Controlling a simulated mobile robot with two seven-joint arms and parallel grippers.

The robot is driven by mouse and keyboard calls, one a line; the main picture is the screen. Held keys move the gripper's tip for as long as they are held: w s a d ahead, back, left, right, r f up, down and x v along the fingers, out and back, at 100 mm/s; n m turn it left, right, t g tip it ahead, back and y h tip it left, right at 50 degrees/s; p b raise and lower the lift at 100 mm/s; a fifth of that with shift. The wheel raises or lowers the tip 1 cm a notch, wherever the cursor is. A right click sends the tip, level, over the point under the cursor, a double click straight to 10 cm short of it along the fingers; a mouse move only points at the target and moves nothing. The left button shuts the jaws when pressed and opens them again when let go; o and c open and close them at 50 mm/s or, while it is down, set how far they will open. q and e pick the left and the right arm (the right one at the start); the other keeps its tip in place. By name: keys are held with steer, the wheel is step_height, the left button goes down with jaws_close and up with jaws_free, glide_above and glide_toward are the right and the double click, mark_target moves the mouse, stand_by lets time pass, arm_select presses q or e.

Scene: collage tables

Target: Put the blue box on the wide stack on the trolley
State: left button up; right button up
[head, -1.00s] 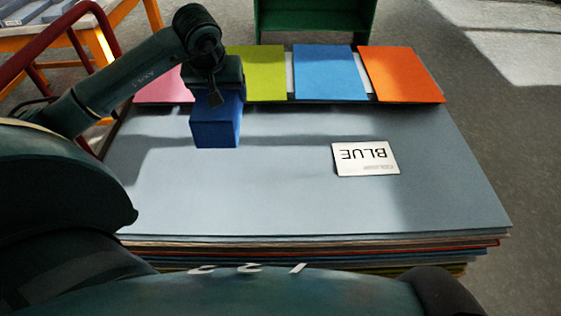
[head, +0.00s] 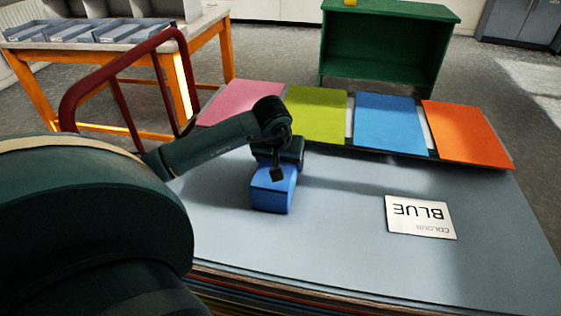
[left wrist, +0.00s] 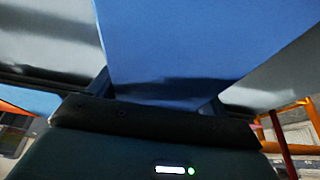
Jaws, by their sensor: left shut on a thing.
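The blue box (head: 272,192) is in my left gripper (head: 279,164), in the head view left of centre, over the rear left part of the wide stack. It also fills the middle of the left wrist view (left wrist: 185,45), between the two fingers. The gripper is shut on it from the far side. The wide stack (head: 330,240) has a pale grey-blue top sheet and lies on the trolley, whose red handle (head: 118,68) rises at the left. I cannot tell whether the box's underside touches the stack. My right gripper is not in view.
A white card reading BLUE (head: 421,216) lies on the stack, right of the box. Pink (head: 240,100), green (head: 317,115), blue (head: 389,122) and orange (head: 467,132) sheets line the far edge. An orange table with trays (head: 90,33) and a green cabinet (head: 388,45) stand behind.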

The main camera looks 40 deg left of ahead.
arm_select(q)
steer(key=shift+f, duration=0.1)
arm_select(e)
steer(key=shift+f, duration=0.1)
arm_select(q)
steer(key=o, duration=1)
steer(key=shift+o, duration=0.2)
steer(key=shift+r, duration=0.4)
steer(key=p+v, duration=0.2)
steer(key=v, duration=0.9)
steer(key=shift+s+r, duration=0.15)
steer(key=shift+r, duration=0.1)
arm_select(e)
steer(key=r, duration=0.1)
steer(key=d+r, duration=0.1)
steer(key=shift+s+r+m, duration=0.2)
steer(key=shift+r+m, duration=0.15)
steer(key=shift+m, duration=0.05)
arm_select(q)
steer(key=shift+d, duration=0.1)
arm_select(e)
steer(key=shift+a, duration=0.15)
arm_select(q)
steer(key=shift+f, duration=0.1)
